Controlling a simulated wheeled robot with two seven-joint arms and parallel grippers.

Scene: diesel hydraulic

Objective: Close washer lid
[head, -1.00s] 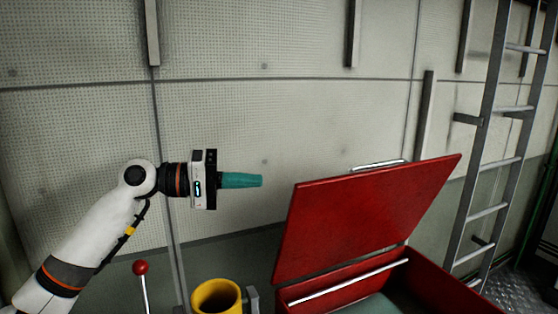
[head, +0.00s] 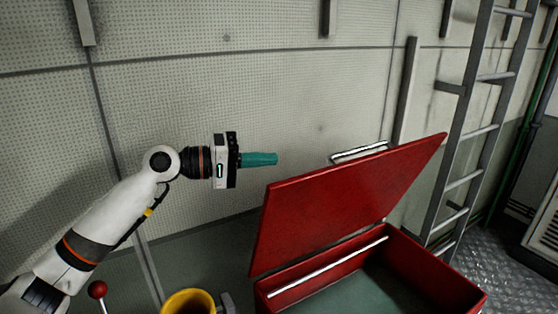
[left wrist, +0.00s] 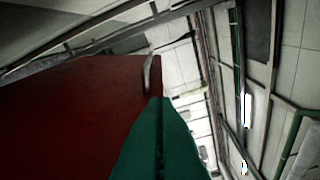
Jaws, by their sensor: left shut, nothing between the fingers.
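The red lid (head: 345,205) stands raised and tilted over the red box-shaped washer (head: 440,275), whose inside shows below it. A metal handle (head: 360,151) sits at the lid's upper far edge. My left gripper (head: 275,159), with teal fingers, is shut and empty. In the left wrist view the teal fingers (left wrist: 160,150) point along the red lid (left wrist: 75,115), and the handle (left wrist: 148,74) shows just beyond the tips. I cannot tell whether they touch the lid. My right gripper is out of view.
A yellow cylinder (head: 190,302) and a red-knobbed lever (head: 97,290) stand at the lower left. A metal ladder (head: 470,130) rises right of the washer. A pale panelled wall (head: 250,90) is behind. Metal floor (head: 500,255) shows at the right.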

